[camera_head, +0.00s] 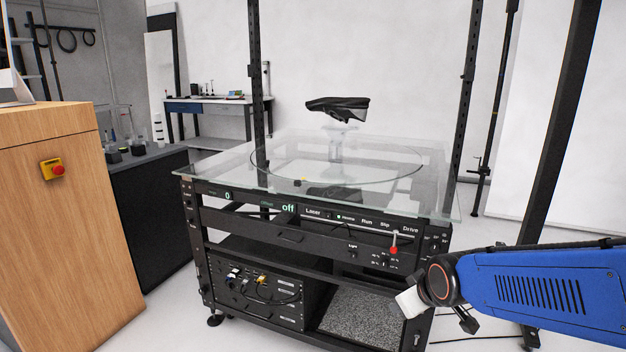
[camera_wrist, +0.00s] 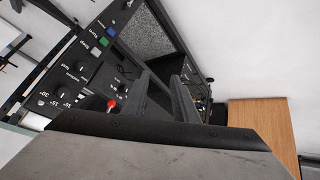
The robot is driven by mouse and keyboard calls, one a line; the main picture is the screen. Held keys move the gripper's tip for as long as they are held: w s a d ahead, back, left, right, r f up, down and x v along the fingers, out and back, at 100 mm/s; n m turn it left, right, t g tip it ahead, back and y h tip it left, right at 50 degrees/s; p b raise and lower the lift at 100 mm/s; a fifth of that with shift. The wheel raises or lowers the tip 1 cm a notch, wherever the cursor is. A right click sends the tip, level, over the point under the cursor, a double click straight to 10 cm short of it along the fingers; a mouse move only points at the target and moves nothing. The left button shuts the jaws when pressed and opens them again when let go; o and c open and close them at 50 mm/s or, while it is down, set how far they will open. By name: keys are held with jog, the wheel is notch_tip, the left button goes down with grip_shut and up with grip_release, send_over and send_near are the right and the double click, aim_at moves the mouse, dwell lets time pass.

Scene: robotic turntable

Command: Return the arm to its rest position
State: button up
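My blue arm (camera_head: 545,290) reaches in from the right edge in the head view, low in front of the rack's right side. Its far end is a dark joint with a pale part, and my gripper's fingers cannot be made out there. In the wrist view my gripper (camera_wrist: 160,82) shows two dark fingers standing apart, with nothing seen between them. The turntable rack (camera_head: 290,232) is in front of me, and its control panel also shows tilted in the wrist view (camera_wrist: 85,70). A red-knobbed lever (camera_head: 393,249) on the panel appears left of the fingers in the wrist view (camera_wrist: 112,103).
A clear round disc (camera_head: 285,178) lies on the glass top, with a black visor-like object (camera_head: 338,107) raised above its middle. A wooden cabinet (camera_head: 60,230) with a red button stands left. A dark post (camera_head: 553,130) rises behind my arm. White floor shows between cabinet and rack.

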jog(key=s+d+r+m+g, duration=0.1)
jog(key=s+d+r+m, duration=0.1)
jog(key=s, duration=0.8)
jog(key=s+d+r+m+g+h, duration=0.1)
jog(key=s+d+r+m, duration=0.2)
jog(key=s, duration=0.7)
jog(key=shift+s+d+m+g, duration=0.2)
jog(key=shift+d+m+g, duration=0.2)
jog(key=shift+d, duration=0.7)
jog(key=shift+o, duration=0.3)
